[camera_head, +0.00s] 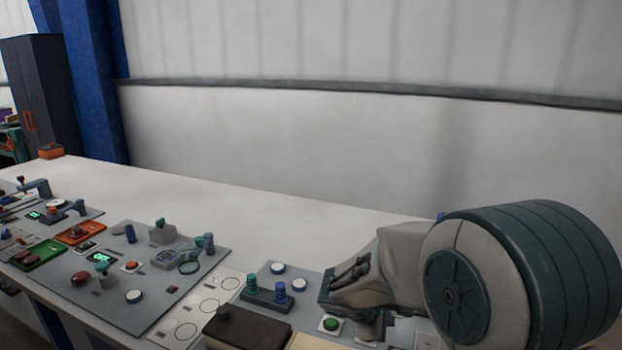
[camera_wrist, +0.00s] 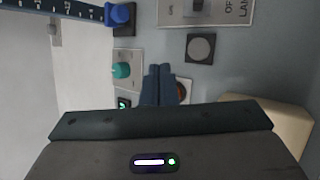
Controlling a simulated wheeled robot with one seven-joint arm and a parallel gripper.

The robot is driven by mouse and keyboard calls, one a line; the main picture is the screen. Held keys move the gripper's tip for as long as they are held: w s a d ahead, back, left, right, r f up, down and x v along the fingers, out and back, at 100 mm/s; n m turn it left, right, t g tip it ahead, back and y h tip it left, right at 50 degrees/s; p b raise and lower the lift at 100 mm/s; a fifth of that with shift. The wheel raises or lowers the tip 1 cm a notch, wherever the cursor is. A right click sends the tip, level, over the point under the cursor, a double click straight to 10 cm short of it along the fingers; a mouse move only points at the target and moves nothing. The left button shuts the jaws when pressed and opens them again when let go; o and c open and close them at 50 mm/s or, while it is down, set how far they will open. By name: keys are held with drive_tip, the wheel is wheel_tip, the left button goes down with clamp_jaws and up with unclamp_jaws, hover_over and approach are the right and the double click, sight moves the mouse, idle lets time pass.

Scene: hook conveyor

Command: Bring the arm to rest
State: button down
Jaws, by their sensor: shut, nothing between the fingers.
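My gripper shows in the wrist view (camera_wrist: 159,85) with its two dark fingers side by side, shut and empty. It hangs over a grey panel; the fingers partly cover a red button (camera_wrist: 183,91). In the head view my arm stands at the right, a grey and dark green link in front of the white bench (camera_head: 250,197). My gripper's fingers (camera_head: 350,273) show dark beside the arm, above the right end of the panels. Whether the fingers touch the panel cannot be told.
A teal knob (camera_wrist: 121,70) and a blue knob (camera_wrist: 118,14) stand close to the fingers. A dark brown box (camera_head: 246,328) and a panel with blue and green posts (camera_head: 267,292) lie left of my arm. The bench's back strip is clear.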

drive_tip(key=s+a+r+m+g+y, duration=0.1)
drive_tip(key=s+r+m+y, duration=0.2)
drive_tip(key=s+m, duration=0.4)
drive_tip(key=s+a+r+m+g+y, duration=0.1)
drive_tip(key=s+r+m+y, duration=0.2)
drive_tip(key=s+m, duration=0.4)
drive_tip(key=s, duration=0.5)
drive_tip(key=shift+s+r+y+p, duration=0.3)
drive_tip(key=shift+s+r+y, duration=0.05)
drive_tip(key=shift+r+y, duration=0.05)
drive_tip(key=shift+w, duration=0.1)
drive_tip(key=w+a+m+h+p, duration=0.1)
drive_tip(key=w+m+p, duration=0.2)
drive_tip(key=w, duration=1.9)
drive_tip(key=shift+a+f+m, duration=0.25)
drive_tip(key=shift+f+m, duration=0.1)
drive_tip(key=shift+m, duration=0.25)
